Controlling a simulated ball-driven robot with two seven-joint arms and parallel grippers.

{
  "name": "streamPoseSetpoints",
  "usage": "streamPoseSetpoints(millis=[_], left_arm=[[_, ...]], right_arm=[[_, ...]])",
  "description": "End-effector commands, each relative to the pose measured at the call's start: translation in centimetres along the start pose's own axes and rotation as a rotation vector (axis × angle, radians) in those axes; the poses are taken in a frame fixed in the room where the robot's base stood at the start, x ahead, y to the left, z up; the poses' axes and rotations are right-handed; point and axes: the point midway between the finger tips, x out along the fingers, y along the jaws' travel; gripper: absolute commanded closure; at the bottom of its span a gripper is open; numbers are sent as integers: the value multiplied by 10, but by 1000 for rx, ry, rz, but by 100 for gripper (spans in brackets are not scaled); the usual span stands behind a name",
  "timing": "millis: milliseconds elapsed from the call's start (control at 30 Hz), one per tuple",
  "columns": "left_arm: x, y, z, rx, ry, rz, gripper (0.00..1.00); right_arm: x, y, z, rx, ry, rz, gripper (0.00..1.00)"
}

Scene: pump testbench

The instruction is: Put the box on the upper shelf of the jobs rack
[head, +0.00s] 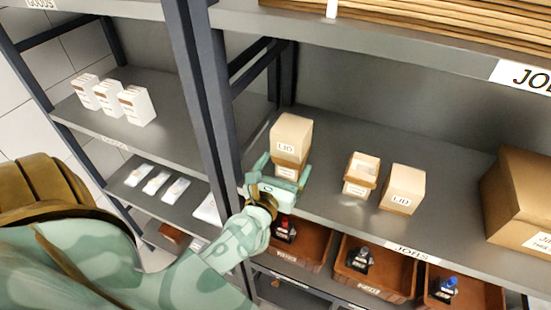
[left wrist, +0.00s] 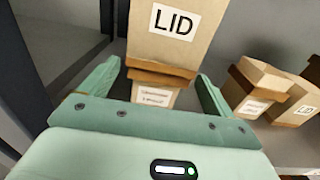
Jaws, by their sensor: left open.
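A tan cardboard box (head: 291,138) has a lid marked LID on top and a small white label on its lower part. It is upright at the front left of the middle shelf (head: 335,135) of the jobs rack. My left gripper (head: 283,170) is at the shelf's front edge, open, with its fingers on either side of the box's lower part. The box also shows between the fingers in the left wrist view (left wrist: 172,35). I cannot tell whether the fingers touch it. The upper shelf (head: 440,45) carries a partly visible JOBS sign. My right gripper is not in view.
An open small box (head: 361,174) and a LID-marked piece (head: 402,188) stand to the right, with a large carton (head: 520,205) farther right. A dark post (head: 205,110) is close left of my gripper. Orange bins (head: 375,268) sit below. Flat cardboard (head: 430,22) lies on the upper shelf.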

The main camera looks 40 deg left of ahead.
Motion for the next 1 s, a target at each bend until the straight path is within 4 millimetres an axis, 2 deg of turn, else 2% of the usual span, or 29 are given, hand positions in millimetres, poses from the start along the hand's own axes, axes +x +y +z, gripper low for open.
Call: streamPoseSetpoints(millis=[33, 133, 333, 500, 1000], left_arm=[[-13, 0, -4, -1, 3, -1, 11], [-36, 0, -4, -2, 3, -1, 11], [-65, 0, -2, -2, 1, 0, 11], [-71, 0, 0, -3, 0, 0, 11], [-71, -1, 1, 10, -5, -5, 11]], right_arm=[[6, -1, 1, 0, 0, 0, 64], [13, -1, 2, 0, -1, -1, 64], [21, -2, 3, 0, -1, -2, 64], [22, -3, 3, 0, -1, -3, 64], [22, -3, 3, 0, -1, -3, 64]])
